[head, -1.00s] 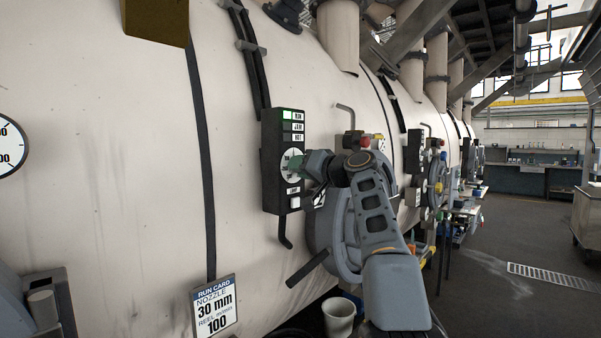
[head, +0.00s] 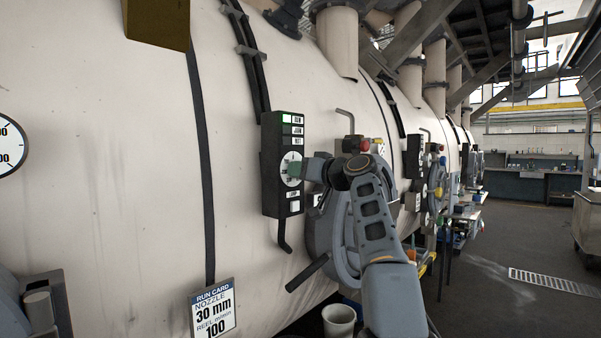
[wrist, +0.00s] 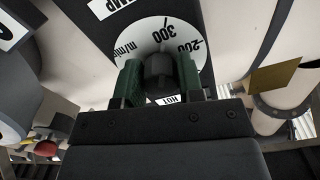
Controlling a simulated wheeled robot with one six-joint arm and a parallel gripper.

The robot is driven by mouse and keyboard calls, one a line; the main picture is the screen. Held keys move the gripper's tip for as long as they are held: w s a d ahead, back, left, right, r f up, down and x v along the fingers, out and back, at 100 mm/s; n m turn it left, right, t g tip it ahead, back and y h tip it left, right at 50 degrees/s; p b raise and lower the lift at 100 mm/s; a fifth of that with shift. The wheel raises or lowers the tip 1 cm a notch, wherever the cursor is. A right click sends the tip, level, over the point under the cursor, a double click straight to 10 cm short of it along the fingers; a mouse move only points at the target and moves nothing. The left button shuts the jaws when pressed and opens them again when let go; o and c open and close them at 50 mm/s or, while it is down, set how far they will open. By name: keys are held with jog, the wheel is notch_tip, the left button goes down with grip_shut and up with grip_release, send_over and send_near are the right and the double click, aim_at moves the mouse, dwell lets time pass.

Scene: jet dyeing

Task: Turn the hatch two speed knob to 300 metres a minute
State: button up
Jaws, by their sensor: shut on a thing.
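The speed knob (wrist: 159,68) is a dark knob in front of a white round dial in the wrist view. The dial (wrist: 150,35) shows 300, 200 and "m/min" and appears upside down there. The green fingers of my gripper (wrist: 158,82) are shut on the knob from both sides. In the head view the dial (head: 287,177) sits on a black control box (head: 270,160) on the vessel wall, and my gripper (head: 297,169) reaches it from the right. The fingers hide much of the knob, so I cannot tell its exact pointer setting.
A round hatch (head: 333,235) with a handle is right of and below the box. A white bucket (head: 339,319) stands below. Open floor (head: 480,270) lies to the right.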

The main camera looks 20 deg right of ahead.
jog(key=o, duration=0.9)
jog(key=b+v, duration=0.4)
jog(key=v, duration=0.9)
jog(key=shift+s+d, duration=0.1)
jog(key=shift+s, duration=0.3)
